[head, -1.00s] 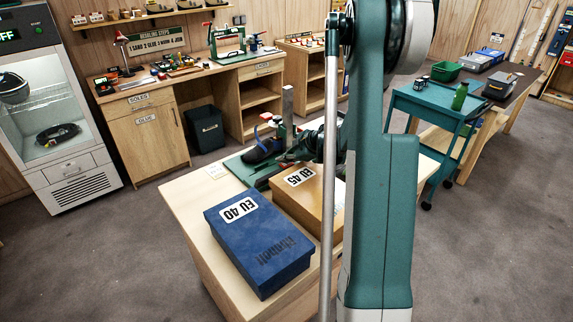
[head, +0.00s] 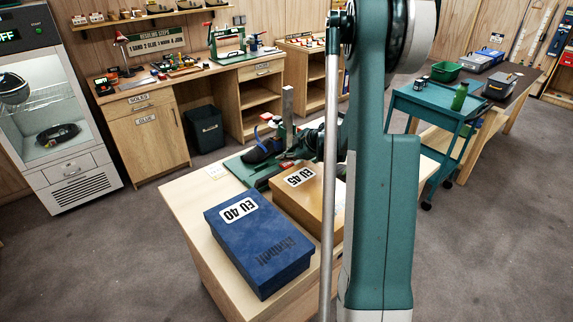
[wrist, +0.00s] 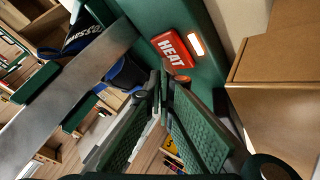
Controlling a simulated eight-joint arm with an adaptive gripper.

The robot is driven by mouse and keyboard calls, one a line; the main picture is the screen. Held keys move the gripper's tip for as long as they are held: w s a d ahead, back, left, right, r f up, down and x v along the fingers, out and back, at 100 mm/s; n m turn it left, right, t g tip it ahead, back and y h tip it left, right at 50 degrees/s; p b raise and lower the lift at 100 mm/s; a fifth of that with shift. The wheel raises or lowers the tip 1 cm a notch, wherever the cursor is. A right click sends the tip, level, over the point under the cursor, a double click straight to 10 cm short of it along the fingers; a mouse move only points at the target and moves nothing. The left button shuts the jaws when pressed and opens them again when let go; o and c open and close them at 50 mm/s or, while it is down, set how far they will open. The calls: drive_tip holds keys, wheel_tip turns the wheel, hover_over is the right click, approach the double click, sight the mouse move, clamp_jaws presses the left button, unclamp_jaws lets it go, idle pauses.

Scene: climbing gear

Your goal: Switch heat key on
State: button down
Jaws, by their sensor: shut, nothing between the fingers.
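The red heat key (wrist: 172,48), lettered "HEAT" in white, sits on the green body of the machine (wrist: 208,75) in the wrist view. A narrow strip lamp (wrist: 196,44) beside the key glows pale orange-white. My gripper (wrist: 160,80) is shut and empty, its fingertips just below the key in the picture; I cannot tell whether they touch it. In the head view the machine (head: 240,166) stands on the wooden table with a dark blue shoe (head: 258,151) on it.
A blue "EU 40" box (head: 258,245) and a brown "EU 45" box (head: 300,185) lie on the table in front of the machine. A metal bar (wrist: 70,95) crosses the left of the wrist view. A teal trolley (head: 432,105) stands to the right.

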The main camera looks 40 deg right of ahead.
sight(284, 165)
wheel_tip(284, 165, up, 6)
drive_tip(key=p, duration=0.2)
drive_tip(key=shift+p, duration=0.35)
idle(0.5)
